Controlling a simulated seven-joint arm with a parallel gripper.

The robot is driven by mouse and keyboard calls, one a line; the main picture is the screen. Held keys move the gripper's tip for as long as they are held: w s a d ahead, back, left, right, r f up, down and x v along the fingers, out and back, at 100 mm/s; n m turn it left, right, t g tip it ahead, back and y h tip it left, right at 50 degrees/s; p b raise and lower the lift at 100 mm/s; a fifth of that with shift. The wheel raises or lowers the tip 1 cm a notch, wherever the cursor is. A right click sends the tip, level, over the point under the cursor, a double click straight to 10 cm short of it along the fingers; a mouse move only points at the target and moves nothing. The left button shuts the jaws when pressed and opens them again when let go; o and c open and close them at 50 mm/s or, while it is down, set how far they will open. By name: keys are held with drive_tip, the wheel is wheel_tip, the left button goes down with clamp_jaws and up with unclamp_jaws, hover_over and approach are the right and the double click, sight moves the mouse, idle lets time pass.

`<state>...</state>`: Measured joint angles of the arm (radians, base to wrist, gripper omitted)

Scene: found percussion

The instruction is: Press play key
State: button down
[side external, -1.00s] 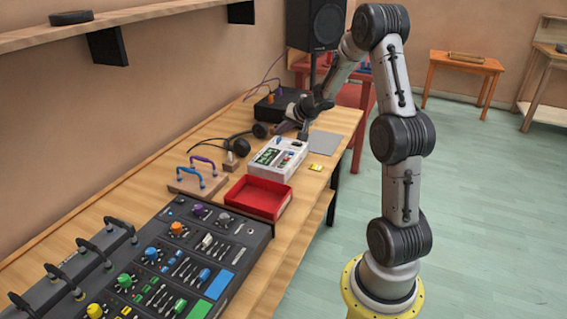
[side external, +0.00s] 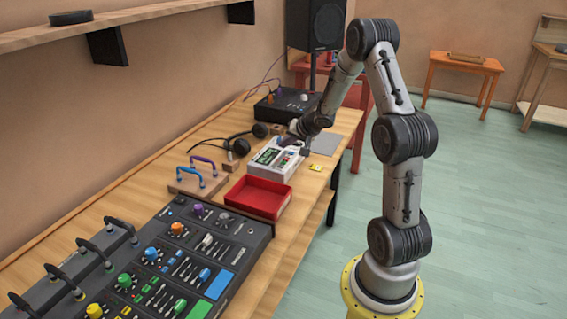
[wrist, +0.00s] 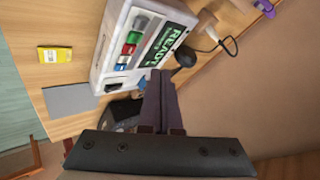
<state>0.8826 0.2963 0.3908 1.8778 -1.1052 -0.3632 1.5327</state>
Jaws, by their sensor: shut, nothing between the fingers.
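A white recorder box (side external: 277,157) lies on the wooden bench. In the wrist view the same white recorder (wrist: 109,57) has a dark screen (wrist: 165,44) with green letters reading READY. Beside the screen is a row of keys, including a green key (wrist: 134,37) and a red key (wrist: 128,49); their markings are too small to read. In the wrist view the closed fingertips of my gripper (wrist: 161,72) lie near the lower end of the screen, off the coloured keys. I cannot tell whether they touch the recorder.
A red tray (side external: 259,198) sits in front of the recorder, with a mixer (side external: 190,255) nearer the camera. A yellow card (side external: 322,167) and a grey mat (side external: 327,143) lie to the right.

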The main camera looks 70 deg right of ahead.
sight(285, 164)
drive_tip(key=shift+f, duration=2)
drive_tip(key=shift+f, duration=0.15)
idle(0.4)
drive_tip(key=shift+f, duration=0.25)
drive_tip(key=shift+f, duration=0.3)
idle(0.6)
drive_tip(key=shift+r, duration=0.75)
drive_tip(key=shift+r, duration=2.5)
